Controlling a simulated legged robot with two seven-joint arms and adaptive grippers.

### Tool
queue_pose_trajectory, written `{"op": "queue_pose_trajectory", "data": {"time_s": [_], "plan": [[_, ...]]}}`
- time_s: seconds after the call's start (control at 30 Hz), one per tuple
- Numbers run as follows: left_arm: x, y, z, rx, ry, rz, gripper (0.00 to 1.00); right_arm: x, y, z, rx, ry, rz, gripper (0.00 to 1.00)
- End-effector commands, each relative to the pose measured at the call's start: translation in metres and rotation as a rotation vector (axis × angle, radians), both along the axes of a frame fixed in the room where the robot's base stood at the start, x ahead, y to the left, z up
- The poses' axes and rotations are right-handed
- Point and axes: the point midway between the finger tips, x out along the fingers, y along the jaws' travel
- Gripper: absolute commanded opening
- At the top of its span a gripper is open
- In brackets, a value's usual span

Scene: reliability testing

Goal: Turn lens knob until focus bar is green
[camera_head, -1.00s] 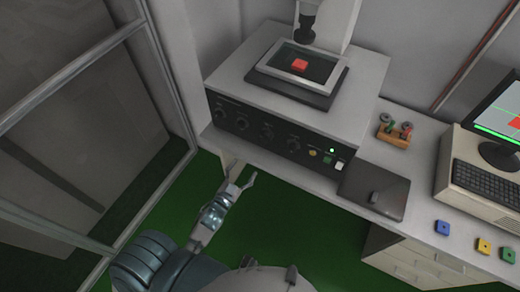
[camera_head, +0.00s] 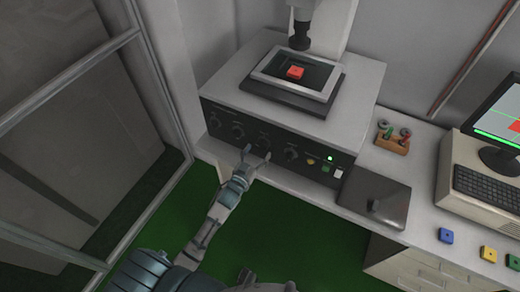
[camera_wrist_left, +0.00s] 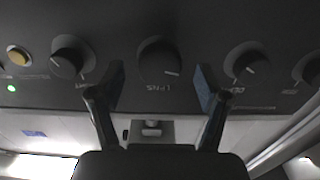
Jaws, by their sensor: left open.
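The control panel (camera_head: 285,150) on the front of the microscope bench carries a row of dark round knobs. In the wrist view the middle knob (camera_wrist_left: 159,58) has an upside-down label below it that seems to read LENS; it is the second knob from the right (camera_head: 262,139) in the head view. My left gripper (camera_head: 257,154) is open in front of this knob, its two fingers (camera_wrist_left: 160,78) to either side of it; I cannot tell whether they touch it. The monitor (camera_head: 503,125) shows part of a red shape and a green bar (camera_head: 494,138).
A red block (camera_head: 295,72) lies on the stage under the lens. A yellow button (camera_wrist_left: 18,55) is beside the knobs. A dark flat pad (camera_head: 374,190), a keyboard (camera_head: 488,188) and coloured blocks are to the right. A glass-panelled frame stands at left.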

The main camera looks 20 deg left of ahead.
Motion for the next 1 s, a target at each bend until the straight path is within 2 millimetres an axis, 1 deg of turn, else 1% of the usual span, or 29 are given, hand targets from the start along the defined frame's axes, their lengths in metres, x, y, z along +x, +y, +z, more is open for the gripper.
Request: {"op": "queue_pose_trajectory", "data": {"time_s": [0.03, 0.1, 0.2, 0.5, 0.57, 0.6, 0.67, 0.7, 0.73, 0.77, 0.9, 0.93, 1.0], "plan": [[0.007, 0.000, 0.000, 0.000, 0.000, 0.000, 0.76, 0.001, 0.000, 0.000, 0.000, -0.001, 0.000, 0.00], [0.014, -0.001, 0.000, -0.001, -0.001, 0.001, 0.76, 0.003, 0.000, 0.001, 0.000, -0.005, 0.000, 0.00], [0.020, -0.001, 0.000, -0.001, 0.000, 0.001, 0.76, 0.005, 0.000, 0.003, 0.001, -0.008, 0.000, 0.00], [0.022, -0.002, 0.000, -0.001, 0.000, 0.000, 0.76, 0.004, 0.000, 0.003, 0.000, -0.002, -0.001, 0.00], [0.022, -0.002, 0.000, 0.000, 0.000, 0.000, 0.61, 0.004, 0.000, 0.003, 0.000, -0.002, -0.001, 0.00], [0.022, -0.002, 0.000, 0.000, 0.000, 0.000, 0.51, 0.004, 0.000, 0.003, 0.000, -0.002, -0.001, 0.00], [0.022, -0.002, 0.000, 0.000, 0.000, 0.000, 0.36, 0.004, 0.000, 0.003, 0.000, -0.003, -0.001, 0.00], [0.022, -0.002, 0.000, 0.000, 0.000, 0.000, 0.26, 0.004, 0.000, 0.003, 0.000, -0.003, -0.001, 0.00], [0.022, -0.002, 0.000, 0.000, 0.000, 0.000, 0.19, 0.004, 0.000, 0.003, 0.000, -0.003, -0.001, 0.00], [0.022, -0.002, 0.000, 0.000, 0.000, 0.000, 0.16, 0.004, 0.000, 0.003, 0.000, -0.003, -0.001, 0.00], [0.022, -0.002, 0.001, 0.012, -0.001, 0.001, 0.16, 0.005, 0.000, 0.005, 0.001, -0.009, -0.002, 0.00], [0.022, -0.002, 0.001, 0.024, -0.002, 0.001, 0.16, 0.002, 0.000, 0.003, 0.001, -0.008, -0.002, 0.00], [0.022, -0.001, 0.002, 0.054, -0.003, 0.001, 0.16, -0.011, -0.002, -0.004, 0.000, 0.007, -0.001, 0.00]]}}
